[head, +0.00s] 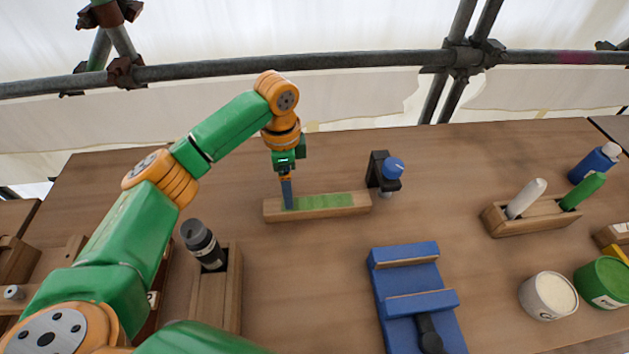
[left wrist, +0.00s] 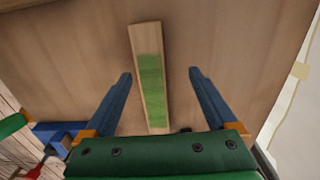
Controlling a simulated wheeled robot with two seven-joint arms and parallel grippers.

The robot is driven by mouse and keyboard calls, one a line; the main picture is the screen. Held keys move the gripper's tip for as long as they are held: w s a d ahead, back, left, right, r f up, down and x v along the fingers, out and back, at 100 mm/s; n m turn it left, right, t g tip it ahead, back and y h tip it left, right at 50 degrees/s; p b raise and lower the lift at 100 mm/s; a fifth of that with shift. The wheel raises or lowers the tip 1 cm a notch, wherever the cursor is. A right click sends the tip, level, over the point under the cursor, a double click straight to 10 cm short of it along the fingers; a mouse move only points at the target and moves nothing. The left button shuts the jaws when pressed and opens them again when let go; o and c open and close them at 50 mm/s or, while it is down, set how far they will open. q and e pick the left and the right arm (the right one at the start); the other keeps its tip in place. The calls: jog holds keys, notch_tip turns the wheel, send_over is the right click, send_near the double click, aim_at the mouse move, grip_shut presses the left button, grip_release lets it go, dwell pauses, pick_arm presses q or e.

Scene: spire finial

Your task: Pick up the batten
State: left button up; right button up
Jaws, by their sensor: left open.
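The batten (head: 335,203) is a pale wooden bar with a green patch along it, lying on the brown bench in the head view. In the left wrist view the batten (left wrist: 150,75) runs lengthwise up the picture. My left gripper (head: 287,202) points down over the batten's left part and hides a little of it. In the left wrist view the left gripper (left wrist: 160,75) is open, with one blue finger on each side of the batten and a visible gap to each. How far the fingertips are above the bench is hard to tell. My right gripper is not in view.
A black bracket with a blue knob (head: 392,168) stands close to the batten's right end. A blue fixture (head: 418,300) sits in front. A wooden holder (head: 535,218) with markers and round tubs are at right. A wooden rack (head: 230,300) holds a grey-capped bottle (head: 203,246).

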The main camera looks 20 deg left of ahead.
aim_at(317, 207)
pick_arm(q)
jog(key=f, duration=0.1)
jog(key=s+f, duration=0.1)
jog(key=s+f+p, duration=0.1)
jog(key=shift+d+f, duration=0.2)
jog(key=shift+d, duration=0.2)
notch_tip(317, 207, down, 3)
jog(key=shift+w+r, duration=0.1)
jog(key=shift+r, duration=0.1)
jog(key=shift+w+a+f, duration=0.15)
jog(key=shift+w+f, duration=0.05)
jog(key=shift+s+r, duration=0.15)
jog(key=c, duration=0.9)
grip_shut()
